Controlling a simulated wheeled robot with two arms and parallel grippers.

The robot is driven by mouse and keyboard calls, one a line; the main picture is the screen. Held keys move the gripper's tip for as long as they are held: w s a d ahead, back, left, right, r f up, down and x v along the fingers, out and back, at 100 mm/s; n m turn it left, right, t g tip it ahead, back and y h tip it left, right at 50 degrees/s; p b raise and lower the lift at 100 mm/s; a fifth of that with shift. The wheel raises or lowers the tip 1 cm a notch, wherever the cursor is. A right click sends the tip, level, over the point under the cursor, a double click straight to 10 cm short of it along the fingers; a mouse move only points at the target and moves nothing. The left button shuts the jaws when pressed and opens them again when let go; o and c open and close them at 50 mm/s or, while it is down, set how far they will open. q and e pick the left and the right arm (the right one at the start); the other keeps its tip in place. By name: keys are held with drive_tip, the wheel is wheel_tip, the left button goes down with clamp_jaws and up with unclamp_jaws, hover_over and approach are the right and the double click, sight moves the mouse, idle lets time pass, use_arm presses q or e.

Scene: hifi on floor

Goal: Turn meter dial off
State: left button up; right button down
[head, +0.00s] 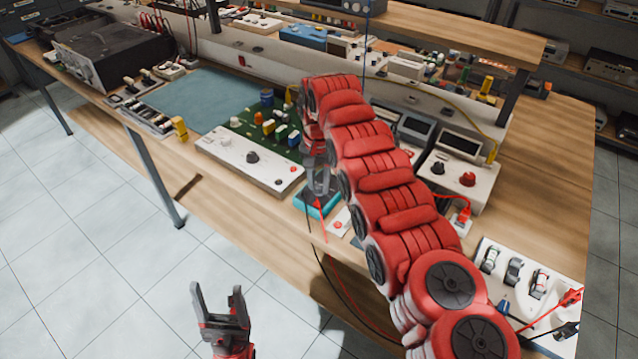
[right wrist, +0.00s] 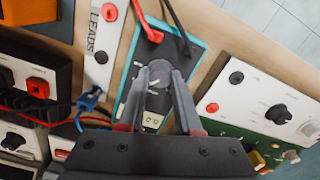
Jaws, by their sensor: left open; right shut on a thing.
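The meter (head: 313,206) is a small teal-edged box lying on the wooden bench near its front edge. In the right wrist view the meter (right wrist: 204,54) shows a dark face, with a red and a black lead plugged in at one end. My right gripper (head: 319,190) points down at the meter. In the right wrist view its fingers are on either side of the round grey dial (right wrist: 157,74) and shut on it. The dial's pointer mark is too small to read. My left gripper (head: 220,300) is open and empty, in front of the bench over the tiled floor.
A white panel with a black knob (head: 252,157) and a green circuit board lie left of the meter. A white box with black and red knobs (head: 468,180) stands to the right. Loose leads (head: 333,275) hang over the bench's front edge. The floor in front is clear.

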drive_tip(key=n, duration=1.2)
drive_tip(key=shift+n, duration=0.4)
drive_tip(key=n, duration=0.6)
drive_tip(key=shift+p, duration=0.3)
drive_tip(key=n, duration=0.7)
drive_tip(key=c, duration=0.6)
unclamp_jaws()
